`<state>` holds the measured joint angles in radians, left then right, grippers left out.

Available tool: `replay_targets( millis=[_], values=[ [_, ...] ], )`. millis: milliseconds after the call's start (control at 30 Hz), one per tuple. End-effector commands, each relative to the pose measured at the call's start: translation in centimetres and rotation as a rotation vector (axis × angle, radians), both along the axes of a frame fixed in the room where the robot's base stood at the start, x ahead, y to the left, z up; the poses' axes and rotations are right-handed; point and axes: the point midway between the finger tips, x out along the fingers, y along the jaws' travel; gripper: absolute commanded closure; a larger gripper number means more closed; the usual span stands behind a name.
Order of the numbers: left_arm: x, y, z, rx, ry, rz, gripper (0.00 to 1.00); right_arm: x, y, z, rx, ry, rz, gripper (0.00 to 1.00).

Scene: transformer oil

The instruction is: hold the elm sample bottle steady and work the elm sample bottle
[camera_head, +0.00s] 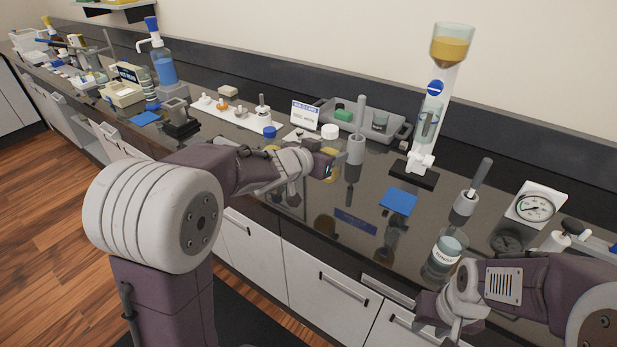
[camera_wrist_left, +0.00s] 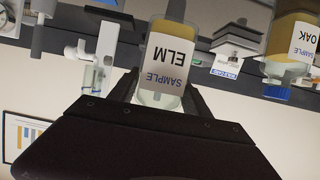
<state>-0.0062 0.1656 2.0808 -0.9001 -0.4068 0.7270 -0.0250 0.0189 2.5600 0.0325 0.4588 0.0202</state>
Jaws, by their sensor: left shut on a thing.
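The elm sample bottle (camera_wrist_left: 166,62) shows in the left wrist view, upside down in the picture, with a white "SAMPLE ELM" label and yellow contents. It is between the dark fingers of my left gripper (camera_wrist_left: 158,98), which is shut on it. In the head view my left gripper (camera_head: 322,165) is over the bench, and its wrist and fingers hide most of the bottle. My right gripper (camera_head: 432,318) is at the bench's front edge at lower right, apart from the elm bottle. Its fingers are too unclear to tell their state.
An oak sample bottle (camera_wrist_left: 288,45) stands near the elm bottle in the left wrist view. A labelled jar (camera_head: 447,250) stands just behind my right gripper. A funnel column (camera_head: 436,110), a grey tray (camera_head: 395,127) and a gauge (camera_head: 535,207) stand behind.

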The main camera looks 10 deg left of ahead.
Motion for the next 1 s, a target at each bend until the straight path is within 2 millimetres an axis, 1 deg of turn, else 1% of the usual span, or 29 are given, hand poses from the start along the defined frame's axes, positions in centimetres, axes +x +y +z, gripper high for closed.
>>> replay_targets(
  millis=[33, 100, 200, 300, 400, 533, 567, 700, 767, 1000],
  values=[
    [0.8, 1.5, -1.1, -0.002, 0.004, 0.007, 1.00, 0.0, 0.0, -0.2, 0.000, 0.000, 0.000, 0.64],
    [1.9, 3.1, -2.3, -0.001, 0.002, 0.006, 1.00, 0.0, 0.0, -0.4, 0.000, 0.000, 0.000, 0.64],
    [3.1, 5.1, -3.6, -0.001, 0.000, 0.004, 1.00, 0.0, 0.0, -0.5, 0.000, 0.000, 0.000, 0.64],
    [4.0, 6.3, -4.4, 0.000, -0.002, 0.001, 1.00, 0.0, 0.0, -0.5, 0.000, 0.000, 0.000, 0.64],
    [4.3, 6.8, -4.7, -0.001, -0.002, -0.001, 1.00, 0.0, 0.0, -0.6, 0.000, 0.000, 0.000, 0.64],
    [4.3, 6.8, -5.0, 0.000, -0.002, -0.001, 1.00, 0.0, 0.0, -0.7, 0.000, 0.000, 0.000, 0.64],
    [4.3, 6.8, -5.3, 0.000, -0.002, -0.001, 1.00, 0.0, 0.0, -0.9, 0.000, 0.000, 0.000, 0.64],
    [4.3, 6.8, -8.0, -0.003, 0.000, -0.001, 1.00, 0.0, 0.0, -2.5, 0.000, 0.000, 0.000, 0.64],
    [4.3, 6.8, -8.9, -0.001, -0.001, -0.002, 1.00, 0.0, 0.0, -3.0, 0.000, 0.000, 0.000, 0.64],
    [4.3, 6.8, -8.8, 0.000, -0.002, -0.001, 1.00, 0.0, 0.0, -2.7, 0.000, 0.000, 0.000, 0.64]
  ],
)
